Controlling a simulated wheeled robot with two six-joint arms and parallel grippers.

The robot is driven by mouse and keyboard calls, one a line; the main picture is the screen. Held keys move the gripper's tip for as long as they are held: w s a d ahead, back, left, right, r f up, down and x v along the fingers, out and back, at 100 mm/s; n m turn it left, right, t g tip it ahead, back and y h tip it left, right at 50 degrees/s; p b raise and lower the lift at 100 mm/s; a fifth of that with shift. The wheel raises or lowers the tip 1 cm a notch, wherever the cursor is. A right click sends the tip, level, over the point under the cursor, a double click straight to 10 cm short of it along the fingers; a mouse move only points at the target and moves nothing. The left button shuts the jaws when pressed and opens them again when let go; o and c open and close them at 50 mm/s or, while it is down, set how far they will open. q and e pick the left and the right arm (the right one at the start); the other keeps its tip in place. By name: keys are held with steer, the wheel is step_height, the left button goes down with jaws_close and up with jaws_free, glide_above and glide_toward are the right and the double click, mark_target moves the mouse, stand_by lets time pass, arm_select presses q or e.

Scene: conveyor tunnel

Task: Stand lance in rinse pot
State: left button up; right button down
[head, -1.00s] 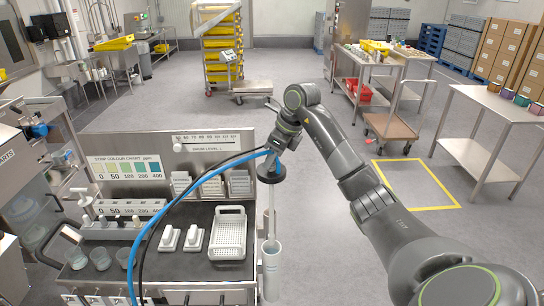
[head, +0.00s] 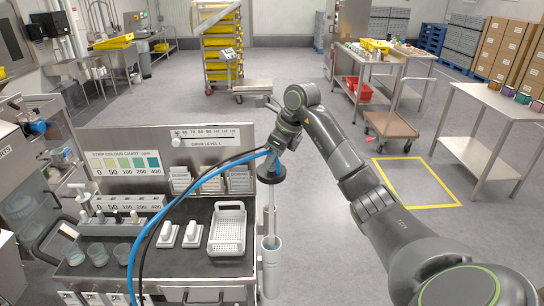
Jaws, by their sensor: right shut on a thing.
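My right gripper (head: 274,152) is shut on the lance (head: 271,212), a slim pale tube with a dark round collar near its top and a blue hose at its upper end. The lance hangs close to upright. The rinse pot (head: 271,273) is a tall grey cylinder at the right end of the bench, directly below the gripper. The lance's lower end meets the pot's mouth and seems to be inside it; how deep it reaches is hidden. My left gripper is not in view.
The bench (head: 150,262) holds a white basket (head: 228,229), two white blocks and several clear cups on the left. Blue and black hoses arch across its front. A colour chart panel (head: 124,164) stands behind. Open floor lies right of the pot, with trolleys further back.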

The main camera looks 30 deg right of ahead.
steer(key=b, duration=1.1)
glide_above(272, 236)
step_height(272, 236, down, 14)
steer(key=shift+w+d, duration=0.2)
steer(key=shift+w, duration=0.1)
steer(key=shift+f, duration=0.1)
steer(key=shift+f+b, duration=6.05)
steer(key=shift+f, duration=1.3)
steer(key=shift+r, duration=0.1)
steer(key=c, duration=1.2)
jaws_free()
steer(key=shift+o, duration=0.2)
steer(key=v, duration=1.7)
steer(key=shift+s+p, duration=0.2)
steer(key=shift+p, duration=0.15)
